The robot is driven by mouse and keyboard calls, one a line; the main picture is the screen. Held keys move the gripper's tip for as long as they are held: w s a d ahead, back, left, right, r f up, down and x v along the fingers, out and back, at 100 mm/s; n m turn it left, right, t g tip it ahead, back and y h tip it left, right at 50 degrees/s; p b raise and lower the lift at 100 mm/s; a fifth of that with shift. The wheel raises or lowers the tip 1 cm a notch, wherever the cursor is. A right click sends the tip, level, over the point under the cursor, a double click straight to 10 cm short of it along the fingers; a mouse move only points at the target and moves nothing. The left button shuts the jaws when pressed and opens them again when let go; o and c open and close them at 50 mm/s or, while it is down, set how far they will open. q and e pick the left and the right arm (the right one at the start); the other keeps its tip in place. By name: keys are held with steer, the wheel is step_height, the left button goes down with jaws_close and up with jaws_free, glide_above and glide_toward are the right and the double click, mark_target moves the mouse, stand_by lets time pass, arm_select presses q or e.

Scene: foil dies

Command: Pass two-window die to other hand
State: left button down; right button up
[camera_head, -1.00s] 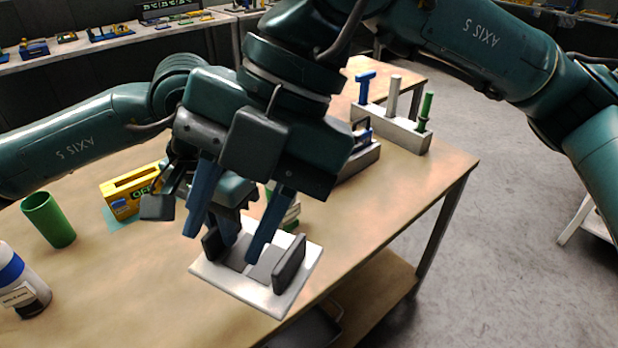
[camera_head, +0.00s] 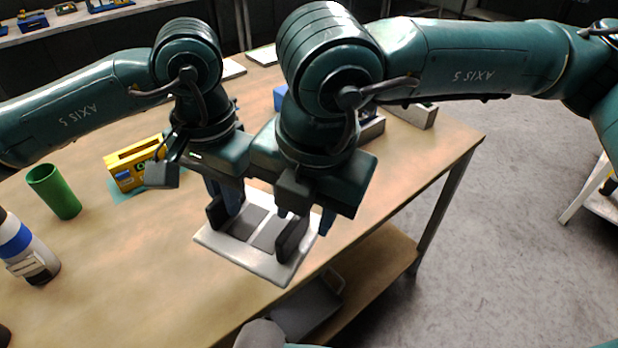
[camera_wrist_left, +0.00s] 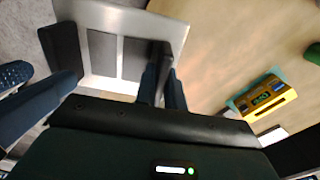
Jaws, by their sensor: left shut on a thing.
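The two-window die is a white plate (camera_head: 245,262) with two dark grey panels and an upright dark handle at each end. It is held above the table near its front edge. My left gripper (camera_head: 224,197) is shut on the die's left handle; in the left wrist view its fingers (camera_wrist_left: 164,88) close on that handle. My right gripper (camera_head: 305,216) is open at the right handle (camera_head: 292,238), with a blue finger on its outer side. Its fingers also show in the left wrist view (camera_wrist_left: 30,92). I cannot tell whether they touch the handle.
A yellow device (camera_head: 128,170) sits on a teal patch on the table (camera_head: 130,270). A green cup (camera_head: 55,191) and a white-and-blue bottle (camera_head: 22,248) stand at the left. A pale rack (camera_head: 412,114) is behind my right arm.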

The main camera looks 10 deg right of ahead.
steer(key=shift+w+a+f, duration=0.1)
steer(key=shift+w+f, duration=0.05)
steer(key=shift+f, duration=0.85)
steer(key=shift+c, duration=0.6)
steer(key=c, duration=0.6)
arm_select(q)
steer(key=shift+w+a, duration=0.1)
steer(key=shift+a, duration=0.05)
arm_select(e)
jaws_close()
arm_select(q)
steer(key=c, duration=1.4)
jaws_free()
steer(key=shift+r, duration=0.2)
arm_select(e)
steer(key=shift+r, duration=0.1)
arm_select(q)
step_height(320, 180, up, 12)
steer(key=shift+f, duration=0.15)
